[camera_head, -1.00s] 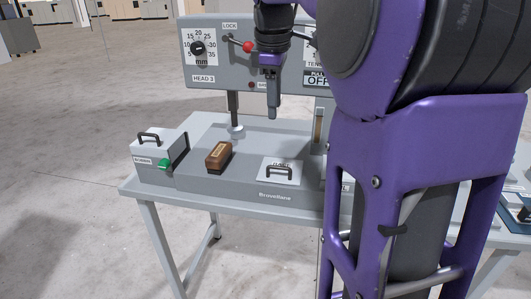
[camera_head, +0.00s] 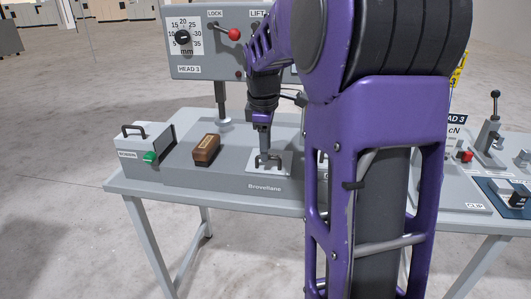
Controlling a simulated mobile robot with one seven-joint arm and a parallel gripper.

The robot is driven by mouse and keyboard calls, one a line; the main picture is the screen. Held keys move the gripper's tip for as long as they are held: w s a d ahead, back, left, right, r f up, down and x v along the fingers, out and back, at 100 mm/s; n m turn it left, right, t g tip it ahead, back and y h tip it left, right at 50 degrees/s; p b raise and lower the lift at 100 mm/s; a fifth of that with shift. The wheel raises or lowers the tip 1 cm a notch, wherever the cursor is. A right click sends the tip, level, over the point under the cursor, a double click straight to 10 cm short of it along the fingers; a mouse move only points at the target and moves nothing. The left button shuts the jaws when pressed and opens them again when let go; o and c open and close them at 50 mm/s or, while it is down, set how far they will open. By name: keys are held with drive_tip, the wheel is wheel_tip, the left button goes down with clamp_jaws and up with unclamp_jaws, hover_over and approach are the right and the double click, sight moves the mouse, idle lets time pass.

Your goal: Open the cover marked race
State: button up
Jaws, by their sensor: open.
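The race cover (camera_head: 281,168) is a light plate with a dark loop handle, lying flat and closed on the grey machine bed (camera_head: 220,178). Its label is hidden behind my gripper in this view. My gripper (camera_head: 264,152) points down at the cover's handle, its fingertips at or just above it. The fingers are small here, and I cannot tell whether they touch the handle or straddle it.
A brown wooden block (camera_head: 206,150) sits on the bed left of the cover. A grey box (camera_head: 143,143) with a handle and a green button (camera_head: 150,157) stands at the left end. The head panel (camera_head: 205,45) with a red-knobbed lever (camera_head: 234,34) rises behind. My arm hides the bed's right part.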

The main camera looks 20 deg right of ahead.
drive_tip(key=shift+w+f, duration=0.1)
drive_tip(key=shift+f, duration=0.55)
clamp_jaws()
idle(1.0)
